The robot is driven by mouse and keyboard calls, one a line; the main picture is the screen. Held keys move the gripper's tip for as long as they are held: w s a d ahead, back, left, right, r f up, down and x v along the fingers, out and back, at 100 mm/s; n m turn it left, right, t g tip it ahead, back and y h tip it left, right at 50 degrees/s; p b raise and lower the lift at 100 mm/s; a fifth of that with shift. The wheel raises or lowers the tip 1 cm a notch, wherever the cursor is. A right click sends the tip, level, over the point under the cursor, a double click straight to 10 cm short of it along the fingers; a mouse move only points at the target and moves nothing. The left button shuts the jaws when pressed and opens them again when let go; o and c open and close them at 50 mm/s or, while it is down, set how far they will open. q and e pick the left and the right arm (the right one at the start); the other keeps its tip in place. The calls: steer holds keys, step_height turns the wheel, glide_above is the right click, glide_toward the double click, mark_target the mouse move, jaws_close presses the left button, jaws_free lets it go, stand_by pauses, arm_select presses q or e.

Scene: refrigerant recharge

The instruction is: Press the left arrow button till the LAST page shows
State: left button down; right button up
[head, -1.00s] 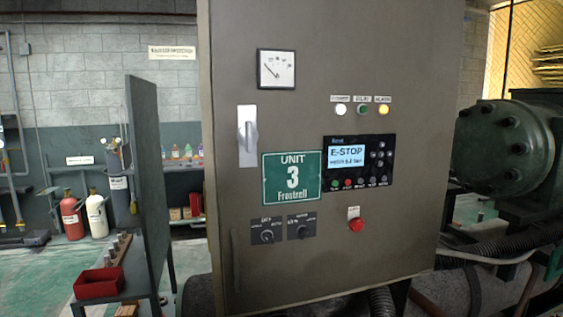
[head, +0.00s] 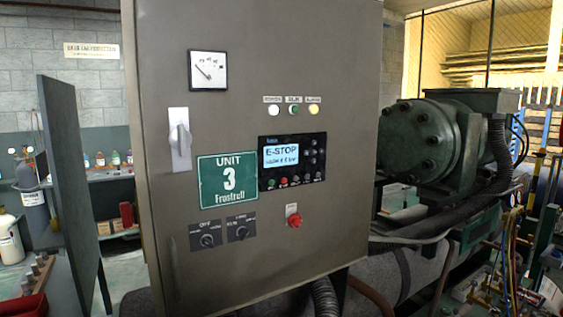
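A grey-brown control cabinet (head: 240,265) fills the middle of the head view. Its black controller panel (head: 291,161) has a lit screen (head: 281,157) that reads "E-STOP" with a smaller, blurred line below. A cluster of small round buttons (head: 314,153) sits right of the screen; their arrow marks are too small to read. A row of small coloured buttons (head: 284,182) runs below the screen. Neither of my grippers shows in the head view.
A red emergency button (head: 294,220) is below the panel. Two rotary switches (head: 223,234), a lever handle (head: 180,139) and a gauge (head: 208,70) are on the cabinet. A grey upright board (head: 72,190) stands left; a green compressor (head: 425,140) with hoses is at right.

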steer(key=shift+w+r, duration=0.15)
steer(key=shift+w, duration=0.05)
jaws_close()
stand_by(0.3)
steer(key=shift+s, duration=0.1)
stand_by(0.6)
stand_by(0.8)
